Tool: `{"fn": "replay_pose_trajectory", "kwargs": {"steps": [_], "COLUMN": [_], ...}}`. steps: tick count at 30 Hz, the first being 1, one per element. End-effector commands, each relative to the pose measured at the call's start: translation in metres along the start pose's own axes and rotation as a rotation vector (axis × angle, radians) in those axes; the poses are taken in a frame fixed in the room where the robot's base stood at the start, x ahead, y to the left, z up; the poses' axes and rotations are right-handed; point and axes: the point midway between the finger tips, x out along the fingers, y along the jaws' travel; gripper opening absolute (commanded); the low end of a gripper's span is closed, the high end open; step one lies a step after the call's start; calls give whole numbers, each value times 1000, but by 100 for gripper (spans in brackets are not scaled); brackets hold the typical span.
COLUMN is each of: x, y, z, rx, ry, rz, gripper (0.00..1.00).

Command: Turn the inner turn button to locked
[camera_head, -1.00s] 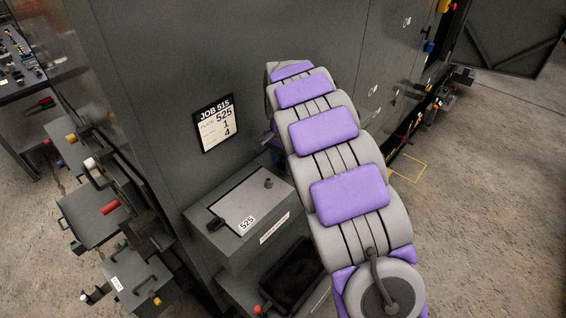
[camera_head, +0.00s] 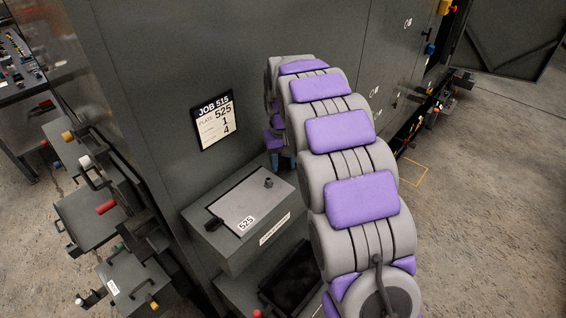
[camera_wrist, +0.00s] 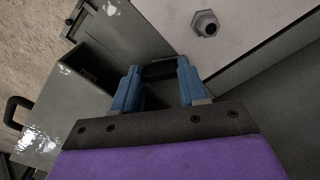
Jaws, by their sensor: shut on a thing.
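In the wrist view my gripper (camera_wrist: 157,78) has its two blue fingers shut on a small dark bar, the inner turn button (camera_wrist: 159,70), at the edge of the light grey plate (camera_wrist: 240,30). The button's full outline and its locked or unlocked position are hidden by the fingers. In the head view the plate (camera_head: 246,198), marked 525, lies on top of the grey box. My gripper (camera_head: 284,161) shows partly as blue at the box's far right end. The other, black turn button (camera_head: 213,224) sits at the plate's left edge.
A tall grey cabinet wall with a job card (camera_head: 216,119) rises behind. A dark open tray (camera_head: 291,281) lies below the box. Open floor is at right.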

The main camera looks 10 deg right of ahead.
Motion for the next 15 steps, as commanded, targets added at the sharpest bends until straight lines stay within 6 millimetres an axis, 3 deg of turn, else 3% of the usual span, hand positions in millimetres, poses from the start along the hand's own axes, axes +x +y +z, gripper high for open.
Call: {"fn": "replay_pose_trajectory", "kwargs": {"steps": [15], "x": [-1], "y": [0], "z": [-1], "rx": [-426], "ry": [3], "rz": [-1], "gripper": [12]}}
